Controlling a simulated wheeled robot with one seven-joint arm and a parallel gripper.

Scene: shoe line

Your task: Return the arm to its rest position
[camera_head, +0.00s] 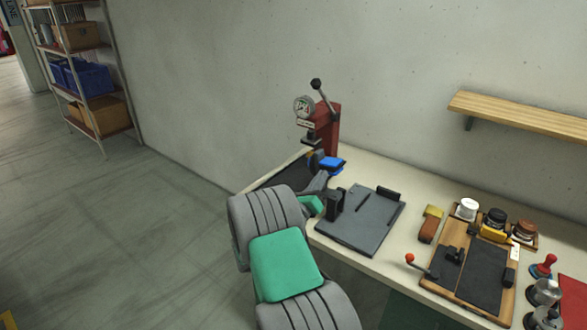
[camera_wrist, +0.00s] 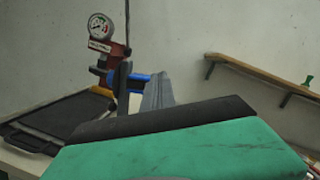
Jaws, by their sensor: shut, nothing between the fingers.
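My arm, with grey ribbed links and green covers, rises from the bottom of the head view in front of the workbench (camera_head: 405,258). My gripper (camera_wrist: 157,92) shows in the wrist view as a narrow grey shape beyond a black band and a large green cover. It is shut and empty. In the head view my gripper (camera_head: 318,183) is small and partly hidden by my arm, near the bench's left end. It appears in front of the red press (camera_head: 328,130); the gap between them cannot be told.
A dark plate (camera_head: 365,228) with black blocks lies beside my arm. A wooden board (camera_head: 447,275), pots and tools fill the bench's right. A wooden shelf (camera_head: 520,117) is on the wall. A rack (camera_head: 105,60) stands far left. Left floor is clear.

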